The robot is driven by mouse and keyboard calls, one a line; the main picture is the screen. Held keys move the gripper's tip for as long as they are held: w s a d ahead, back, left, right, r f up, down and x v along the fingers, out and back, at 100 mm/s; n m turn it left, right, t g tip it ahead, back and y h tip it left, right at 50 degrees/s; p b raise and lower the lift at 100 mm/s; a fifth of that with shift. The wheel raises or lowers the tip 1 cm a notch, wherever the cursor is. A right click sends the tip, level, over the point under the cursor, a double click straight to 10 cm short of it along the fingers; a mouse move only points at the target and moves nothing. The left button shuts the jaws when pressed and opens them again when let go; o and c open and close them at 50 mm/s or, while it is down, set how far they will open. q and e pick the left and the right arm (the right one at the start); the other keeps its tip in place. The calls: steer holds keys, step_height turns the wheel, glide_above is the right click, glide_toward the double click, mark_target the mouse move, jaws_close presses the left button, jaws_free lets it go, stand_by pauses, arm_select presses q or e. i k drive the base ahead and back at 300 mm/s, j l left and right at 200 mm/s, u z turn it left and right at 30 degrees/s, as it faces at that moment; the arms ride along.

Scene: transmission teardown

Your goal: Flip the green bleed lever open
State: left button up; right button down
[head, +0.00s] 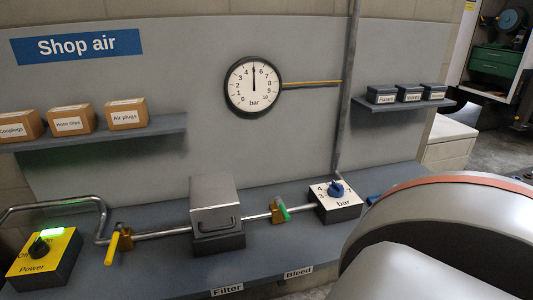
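The green bleed lever (283,211) sits on a small brass valve (275,216) on the pipe, between the grey filter box and the regulator box. The lever slants across the pipe line; its exact angle is hard to tell at this size. A "Bleed" label (298,272) is on the bench front to its lower right. No gripper touches the lever. Neither of my grippers shows in the head view; a large link of my own arm fills the lower right and hides that part of the bench.
A yellow lever (113,247) is on the pipe left of the filter box (216,213). A regulator box (337,206) with a blue knob stands right of the bleed lever. The power box (45,260) has a lit green lamp. The gauge (254,86) needle points about straight up.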

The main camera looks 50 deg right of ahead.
mark_target(280, 204)
steer(key=z, duration=1.7)
steer(key=k+j+u, duration=0.45)
steer(key=k+j, duration=0.15)
steer(key=j, duration=0.15)
